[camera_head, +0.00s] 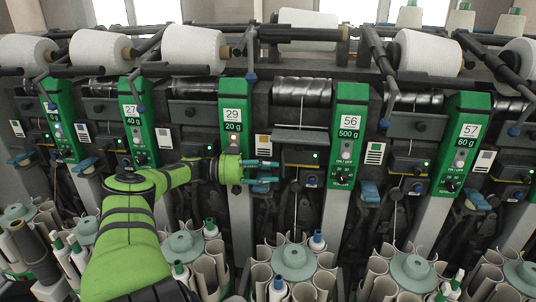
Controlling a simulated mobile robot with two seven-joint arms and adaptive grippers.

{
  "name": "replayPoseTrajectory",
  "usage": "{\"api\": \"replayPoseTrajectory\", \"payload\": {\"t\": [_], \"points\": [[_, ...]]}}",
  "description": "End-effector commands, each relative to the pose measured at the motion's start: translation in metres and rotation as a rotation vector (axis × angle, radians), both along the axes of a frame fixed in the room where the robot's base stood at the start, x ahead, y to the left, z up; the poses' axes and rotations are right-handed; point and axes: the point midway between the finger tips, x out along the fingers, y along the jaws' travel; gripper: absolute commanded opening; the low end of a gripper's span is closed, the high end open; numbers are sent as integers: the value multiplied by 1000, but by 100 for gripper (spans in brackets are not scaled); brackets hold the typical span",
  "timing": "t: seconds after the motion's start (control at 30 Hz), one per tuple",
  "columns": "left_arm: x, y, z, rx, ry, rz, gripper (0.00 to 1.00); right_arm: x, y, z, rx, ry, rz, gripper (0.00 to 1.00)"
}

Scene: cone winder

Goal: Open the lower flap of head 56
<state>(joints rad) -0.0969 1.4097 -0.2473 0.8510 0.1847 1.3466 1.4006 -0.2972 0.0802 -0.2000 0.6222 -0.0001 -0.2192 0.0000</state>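Left of this panel are a shiny drum (302,92) and a dark box (300,157) with a small green light. I cannot clearly make out the lower flap or its position. My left gripper (266,173) is at the end of the green arm from the left, between panels 29 and 56. Its blue-green fingers point right and look spread apart, with nothing seen between them. My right gripper is out of view.
Panel 29 (235,118) is just above my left gripper, and panel 57 (465,143) is to the right. Round holders with upright tubes (293,262) crowd the space below. White cones (427,53) and dark bars line the top.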

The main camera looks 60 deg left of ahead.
Motion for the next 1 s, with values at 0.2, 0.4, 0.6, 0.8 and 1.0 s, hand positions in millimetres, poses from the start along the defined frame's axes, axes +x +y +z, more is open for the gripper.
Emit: {"api": "replayPoseTrajectory", "payload": {"t": [0.2, 0.4, 0.6, 0.8, 1.0], "points": [[1, 1, 2, 0, -5, 4, 47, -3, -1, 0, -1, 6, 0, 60], [-4, 5, 3, 0, -5, 6, 47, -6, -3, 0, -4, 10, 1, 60], [-30, 24, 2, 1, -4, 9, 47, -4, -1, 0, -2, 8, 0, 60], [-52, 39, 3, 0, -8, 7, 47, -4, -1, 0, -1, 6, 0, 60], [-60, 43, 2, -1, -5, 3, 47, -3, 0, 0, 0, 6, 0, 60]]}}
